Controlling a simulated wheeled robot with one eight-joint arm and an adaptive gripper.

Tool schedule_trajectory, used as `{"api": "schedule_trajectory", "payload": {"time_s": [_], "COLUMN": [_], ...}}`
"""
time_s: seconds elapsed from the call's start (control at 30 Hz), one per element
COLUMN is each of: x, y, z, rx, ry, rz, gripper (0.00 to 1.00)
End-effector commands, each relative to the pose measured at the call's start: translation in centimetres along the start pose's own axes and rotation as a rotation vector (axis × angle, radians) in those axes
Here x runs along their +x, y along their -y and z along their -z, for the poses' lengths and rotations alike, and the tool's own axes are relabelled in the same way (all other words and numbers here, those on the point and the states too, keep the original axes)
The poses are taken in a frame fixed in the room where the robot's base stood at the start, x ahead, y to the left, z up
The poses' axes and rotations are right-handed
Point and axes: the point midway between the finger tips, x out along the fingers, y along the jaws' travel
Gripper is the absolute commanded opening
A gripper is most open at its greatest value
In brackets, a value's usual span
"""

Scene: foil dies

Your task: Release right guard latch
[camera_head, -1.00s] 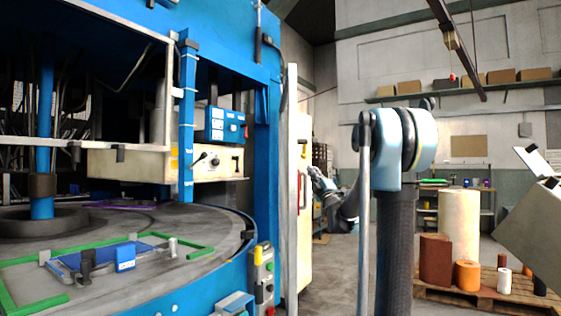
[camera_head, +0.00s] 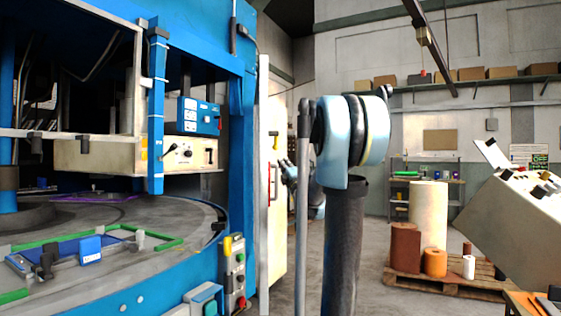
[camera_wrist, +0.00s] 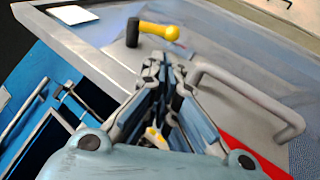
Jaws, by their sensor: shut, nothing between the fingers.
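The right guard latch looks to be the yellow handle with a black block (camera_wrist: 158,32) near the top of the grey-framed guard panel (camera_wrist: 225,50) in the wrist view. In the head view, a small yellow piece (camera_head: 276,140) shows high on the cream panel (camera_head: 277,235). My gripper (camera_wrist: 158,70) is shut and empty. In the wrist view its fingertips lie below the latch, with a visible gap in the picture; I cannot tell the depth. In the head view my gripper is small and partly hidden behind my own arm.
A grey bar handle (camera_wrist: 250,95) and a red strip (camera_wrist: 255,158) are on the panel right of my fingers. The blue press (camera_head: 243,150) with its round table (camera_head: 150,265) fills the left. A pallet (camera_head: 450,285) with rolls stands right, beside a tilted control console (camera_head: 520,215).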

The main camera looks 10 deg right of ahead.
Motion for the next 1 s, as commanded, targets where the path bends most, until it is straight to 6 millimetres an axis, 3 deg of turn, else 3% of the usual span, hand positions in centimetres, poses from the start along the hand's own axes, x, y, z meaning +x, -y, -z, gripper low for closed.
{"api": "schedule_trajectory", "payload": {"time_s": [0.6,0.8,1.0], "x": [10.3,12.3,13.0], "y": [0.0,0.0,0.0], "z": [-0.2,-0.3,-0.3], "rx": [-0.001,0.000,-0.001], "ry": [0.002,0.003,0.003], "rz": [0.000,0.000,0.000], "gripper": [0.00,0.00,0.00]}}
